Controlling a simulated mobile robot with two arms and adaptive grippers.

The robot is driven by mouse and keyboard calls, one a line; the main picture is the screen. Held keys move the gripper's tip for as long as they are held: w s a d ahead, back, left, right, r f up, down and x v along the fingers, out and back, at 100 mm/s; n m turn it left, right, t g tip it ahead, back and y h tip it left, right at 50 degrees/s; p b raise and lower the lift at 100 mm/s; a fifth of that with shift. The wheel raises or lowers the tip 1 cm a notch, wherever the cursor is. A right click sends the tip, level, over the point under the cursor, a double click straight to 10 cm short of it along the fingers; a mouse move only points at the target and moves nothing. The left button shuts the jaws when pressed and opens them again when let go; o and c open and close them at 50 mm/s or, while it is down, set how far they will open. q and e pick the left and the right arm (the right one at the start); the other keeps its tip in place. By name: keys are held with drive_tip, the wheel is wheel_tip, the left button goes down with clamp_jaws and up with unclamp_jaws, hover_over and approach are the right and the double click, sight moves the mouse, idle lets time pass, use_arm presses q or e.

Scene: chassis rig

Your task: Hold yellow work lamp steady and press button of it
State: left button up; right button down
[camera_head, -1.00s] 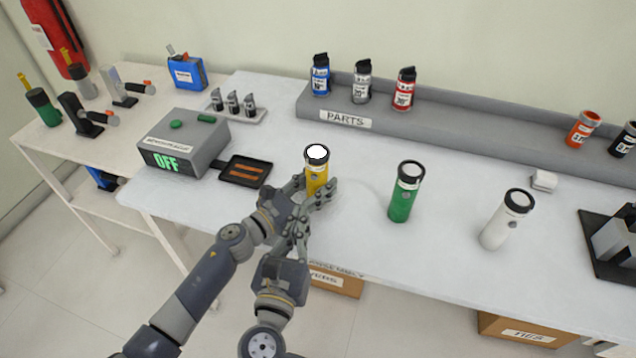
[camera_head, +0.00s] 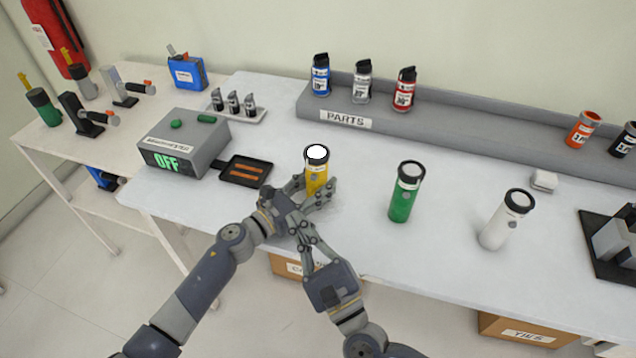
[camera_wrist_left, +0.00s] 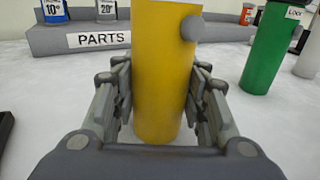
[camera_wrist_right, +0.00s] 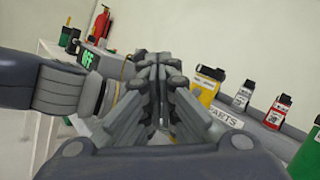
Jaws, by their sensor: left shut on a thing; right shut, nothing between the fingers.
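The yellow work lamp (camera_head: 317,177) stands upright on the white table, its top face bright white. My left gripper (camera_head: 316,190) is shut around its lower body. In the left wrist view the yellow body (camera_wrist_left: 160,75) sits between both fingers, with a round grey button (camera_wrist_left: 192,28) on its upper right side. My right gripper (camera_head: 297,224) is shut and empty, just in front of the lamp and close to my left gripper. In the right wrist view its closed fingers (camera_wrist_right: 158,68) point forward, and the yellow lamp (camera_wrist_right: 207,84) shows to their right.
A green lamp (camera_head: 405,195) and a white lamp (camera_head: 503,222) stand to the right, their tops greyer. A grey box reading OFF (camera_head: 185,145) and a black tray (camera_head: 262,163) are on the left. The PARTS shelf (camera_head: 440,125) runs behind. Table between yellow and green lamps is clear.

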use_arm(q)
drive_tip(key=shift+c, duration=0.2)
use_arm(e)
drive_tip(key=w+d, duration=0.2)
drive_tip(key=w, duration=0.6)
drive_tip(key=shift+w, duration=0.25)
idle(1.1)
drive_tip(key=shift+w+f, duration=0.1)
drive_tip(key=shift+w, duration=0.35)
drive_tip(key=shift+d, duration=0.1)
drive_tip(key=shift+s, duration=0.45)
idle(0.3)
drive_tip(key=s+a, duration=0.1)
drive_tip(key=s, duration=0.5)
drive_tip(key=shift+a, duration=0.3)
